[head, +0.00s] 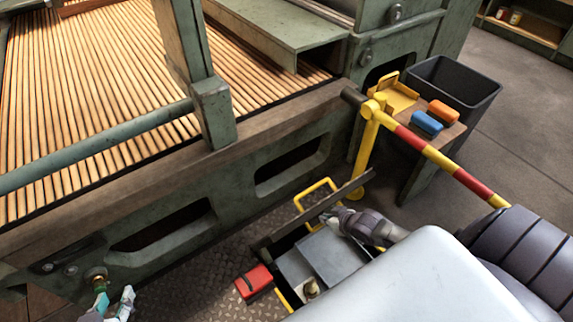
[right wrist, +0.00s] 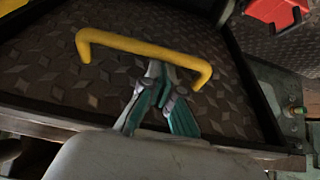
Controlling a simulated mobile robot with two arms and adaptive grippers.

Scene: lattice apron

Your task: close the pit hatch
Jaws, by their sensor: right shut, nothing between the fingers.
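The pit hatch lid shows in the head view as a dark raised edge (head: 312,214) slanting beside the open pit (head: 322,258). Its yellow handle (head: 317,188) sticks out beyond that edge. In the right wrist view, the yellow handle (right wrist: 140,47) spans the dark tread plate (right wrist: 60,75). My right gripper (head: 338,219) is at the lid's edge; its shut fingers (right wrist: 163,73) lie just under the handle bar, holding nothing. I cannot tell whether they touch it. My left gripper (head: 115,300) is at the bottom left, away from the hatch, its fingers apart.
A red box (head: 254,281) lies on the floor beside the pit. A yellow post (head: 366,150) with a red-yellow barrier arm (head: 441,161) stands behind my right arm. The green machine frame (head: 190,195) borders the floor. A small stand (head: 433,150) carries blue and orange items.

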